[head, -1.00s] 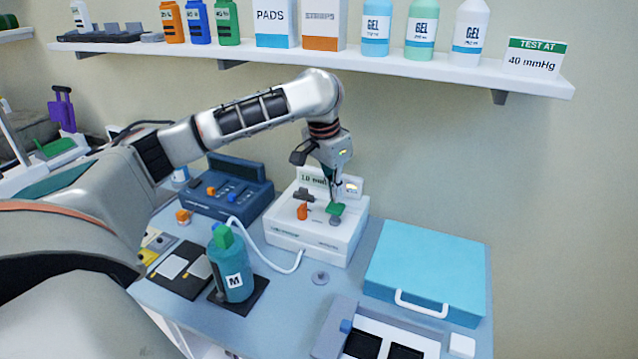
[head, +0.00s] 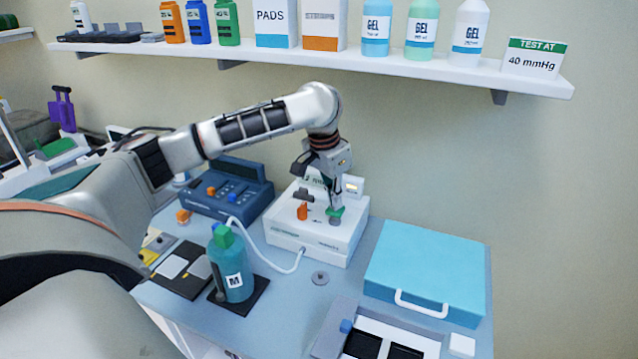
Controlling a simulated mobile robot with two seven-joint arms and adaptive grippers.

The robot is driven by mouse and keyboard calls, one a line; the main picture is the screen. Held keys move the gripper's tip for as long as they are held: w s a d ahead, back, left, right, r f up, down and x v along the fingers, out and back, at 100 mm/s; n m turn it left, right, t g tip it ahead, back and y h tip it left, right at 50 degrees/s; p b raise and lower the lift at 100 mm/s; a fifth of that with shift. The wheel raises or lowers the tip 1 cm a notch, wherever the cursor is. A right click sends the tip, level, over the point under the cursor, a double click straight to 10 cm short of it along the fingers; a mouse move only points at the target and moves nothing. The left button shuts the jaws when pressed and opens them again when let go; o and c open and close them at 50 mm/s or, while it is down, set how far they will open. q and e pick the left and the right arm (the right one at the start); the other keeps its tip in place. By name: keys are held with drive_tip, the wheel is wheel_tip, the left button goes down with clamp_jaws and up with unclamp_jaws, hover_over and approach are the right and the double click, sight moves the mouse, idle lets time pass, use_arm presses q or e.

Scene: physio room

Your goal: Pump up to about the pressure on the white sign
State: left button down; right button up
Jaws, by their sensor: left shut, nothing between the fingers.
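The white sign (head: 532,58) on the shelf's right end reads "TEST AT 40 mmHg". The white pump unit (head: 310,240) stands on the blue table, with an orange knob (head: 302,211), a dark part and a green button (head: 338,212) on top. Its display is mostly hidden behind my gripper, so I cannot read it. My left gripper (head: 335,207) is shut and empty, pointing down with its fingertips at the green button, seemingly touching it. A white hose runs from the unit toward a teal cuff marked M (head: 234,275) on a black stand. My right gripper is not in view.
A dark blue device (head: 225,190) stands left of the pump unit. A light blue case (head: 425,265) lies to the right, with a tray (head: 380,340) in front. The shelf (head: 400,68) with bottles and boxes runs above.

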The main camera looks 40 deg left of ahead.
use_arm(q)
drive_tip(key=shift+s+f, duration=0.1)
drive_tip(key=shift+f, duration=1.15)
drive_tip(key=shift+r, duration=2.45)
drive_tip(key=shift+f, duration=0.1)
drive_tip(key=shift+f, duration=2.3)
drive_tip(key=shift+r, duration=2.4)
drive_tip(key=shift+f, duration=2.15)
drive_tip(key=shift+r, duration=2.15)
